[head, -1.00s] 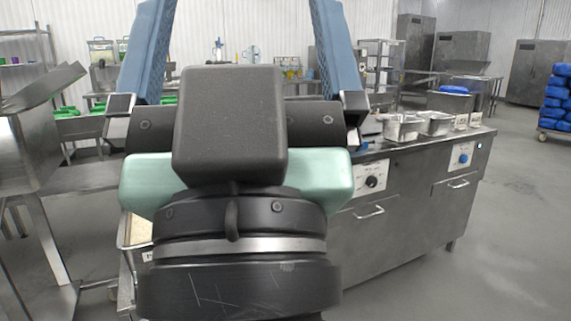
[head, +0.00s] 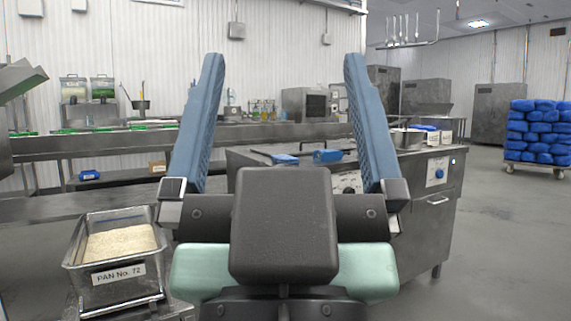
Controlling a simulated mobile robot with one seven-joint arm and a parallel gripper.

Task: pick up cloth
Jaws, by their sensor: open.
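My gripper (head: 284,62) is open, its two blue ridged fingers pointing up in the picture and spread wide, with nothing between them. Two small blue things lie on the steel counter (head: 250,155) beyond the fingers: a flat one on the left (head: 285,159) and a thicker one on the right (head: 327,156). Both show in the gap between the fingers, apart from the gripper. Either may be the cloth; they are too small to tell. My gripper body hides part of the counter's front.
A steel pan of rice (head: 90,277) labelled PAN No. 72 stands at the lower left. A long steel bench (head: 120,143) runs behind, with a blue bin (head: 89,175) under it. A cart of blue sacks (head: 540,130) stands far right; the floor before it is clear.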

